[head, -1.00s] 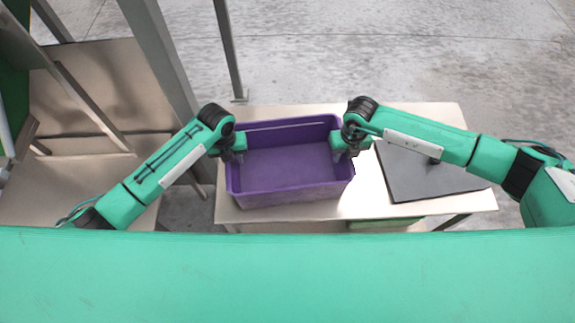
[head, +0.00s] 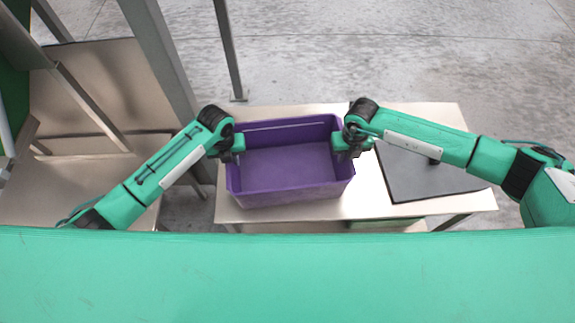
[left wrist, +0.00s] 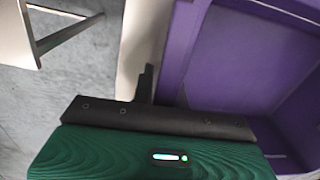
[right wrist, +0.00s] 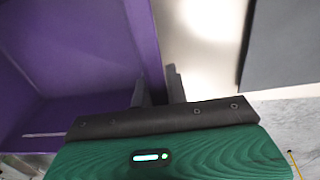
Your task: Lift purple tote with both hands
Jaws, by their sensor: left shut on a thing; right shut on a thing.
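The purple tote (head: 290,194) is an empty open box standing upright on the pale table in the head view. My left gripper (head: 234,157) is shut on its left wall, and my right gripper (head: 346,154) is shut on its right wall. In the left wrist view the tote (left wrist: 235,60) fills the right side, with a dark finger at its edge. In the right wrist view the tote (right wrist: 75,50) is on the left, with the fingers on either side of its wall. I cannot tell any gap between the tote's base and the table.
The pale table (head: 440,112) carries a dark grey flat plate (head: 420,180) to the right of the tote. A grey post (head: 165,60) and a thin post (head: 228,50) rise behind and left. A brown surface (head: 90,190) lies at the left.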

